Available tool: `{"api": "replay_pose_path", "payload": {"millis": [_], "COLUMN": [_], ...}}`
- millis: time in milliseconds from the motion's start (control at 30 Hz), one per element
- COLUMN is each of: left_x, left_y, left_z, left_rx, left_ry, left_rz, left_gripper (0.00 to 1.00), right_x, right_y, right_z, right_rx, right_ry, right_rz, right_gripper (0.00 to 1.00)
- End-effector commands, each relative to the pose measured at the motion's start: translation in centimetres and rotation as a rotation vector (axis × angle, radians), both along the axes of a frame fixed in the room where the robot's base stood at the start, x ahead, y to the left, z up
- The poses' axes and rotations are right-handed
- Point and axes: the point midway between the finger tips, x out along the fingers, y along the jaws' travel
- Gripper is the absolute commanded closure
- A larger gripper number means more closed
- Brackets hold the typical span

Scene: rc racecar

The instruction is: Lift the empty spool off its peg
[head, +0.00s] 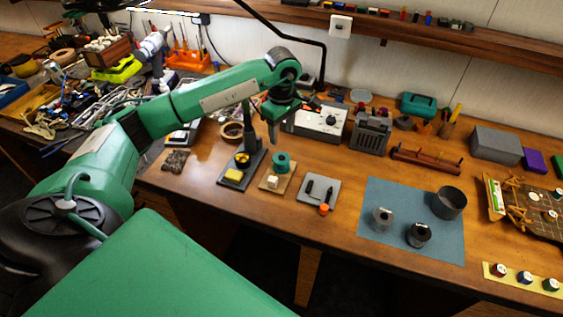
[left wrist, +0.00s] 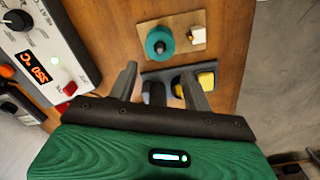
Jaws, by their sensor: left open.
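My left gripper (head: 272,132) is open and empty, pointing down above and behind the spool. In the left wrist view its fingers (left wrist: 158,76) are apart and the spool lies beyond their tips, untouched. My right gripper is not in view.
A dark stand with a yellow pad (head: 233,176) sits left of the board, near my fingers. A white control box (head: 315,121) stands behind. A grey tray (head: 312,195) lies right. Two grey spools and a dark cup (head: 449,203) stand on a blue mat (head: 375,190).

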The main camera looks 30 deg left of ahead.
Motion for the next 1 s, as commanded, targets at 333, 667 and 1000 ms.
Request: {"api": "replay_pose_path", "payload": {"millis": [333,667,1000], "left_x": [-0.1,-0.2,-0.1], "left_y": [-0.2,-0.2,-0.2], "left_z": [-6.0,-9.3,-12.6], "left_rx": [-0.004,-0.006,-0.006], "left_ry": [0.004,0.005,0.001], "left_rz": [0.0,0.001,-0.001], "left_gripper": [0.5,0.5,0.5], "right_x": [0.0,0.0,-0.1], "right_y": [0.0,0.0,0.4], "right_z": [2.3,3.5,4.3], "right_rx": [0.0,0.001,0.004], "right_ry": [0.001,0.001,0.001], "right_rz": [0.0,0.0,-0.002], "right_gripper": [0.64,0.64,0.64]}}
